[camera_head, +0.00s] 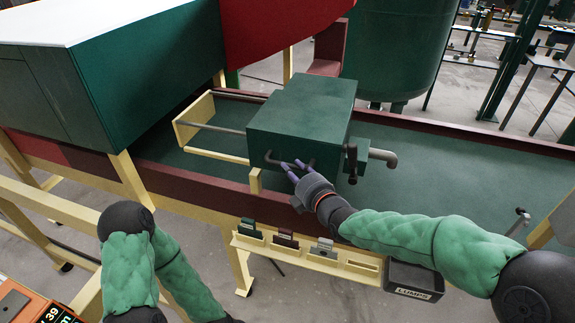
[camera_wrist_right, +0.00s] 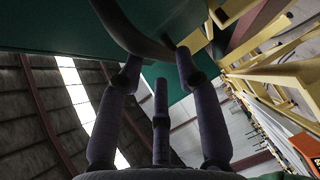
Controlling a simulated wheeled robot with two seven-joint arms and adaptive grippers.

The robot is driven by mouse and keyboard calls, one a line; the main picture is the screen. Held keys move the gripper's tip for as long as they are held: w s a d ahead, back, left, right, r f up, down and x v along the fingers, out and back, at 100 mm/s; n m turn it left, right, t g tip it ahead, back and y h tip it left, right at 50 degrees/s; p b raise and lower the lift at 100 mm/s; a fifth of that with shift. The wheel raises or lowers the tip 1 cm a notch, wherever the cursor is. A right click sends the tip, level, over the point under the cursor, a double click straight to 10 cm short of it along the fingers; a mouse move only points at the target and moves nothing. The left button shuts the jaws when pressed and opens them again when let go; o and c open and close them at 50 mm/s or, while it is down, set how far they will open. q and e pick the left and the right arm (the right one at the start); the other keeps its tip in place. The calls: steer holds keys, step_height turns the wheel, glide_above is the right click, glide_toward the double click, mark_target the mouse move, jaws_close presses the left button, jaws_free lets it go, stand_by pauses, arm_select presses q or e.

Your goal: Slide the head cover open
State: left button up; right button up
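The head cover, a dark green box (camera_head: 300,115), sits over the green bed inside a red frame. Yellowish rails run from its left side to a cream end plate (camera_head: 186,130). A dark curved bar handle (camera_head: 268,158) is on its front face. My right gripper (camera_head: 292,165) is at this handle, its purple fingers pointing at the cover. In the right wrist view, the fingers (camera_wrist_right: 158,75) are straight and spread, with the curved handle (camera_wrist_right: 125,25) at their tips. Firm contact cannot be told. My left arm is at lower left; its gripper is out of frame.
A larger green housing (camera_head: 100,75) stands at left. The green bed right of the cover is bare (camera_head: 450,165). A pipe stub and a dark lever (camera_head: 351,162) stick out on the cover's right. A small rack and a bin marked LUMPS (camera_head: 413,280) hang in front.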

mark_target(289, 166)
steer(key=shift+x, duration=1.95)
jaws_close()
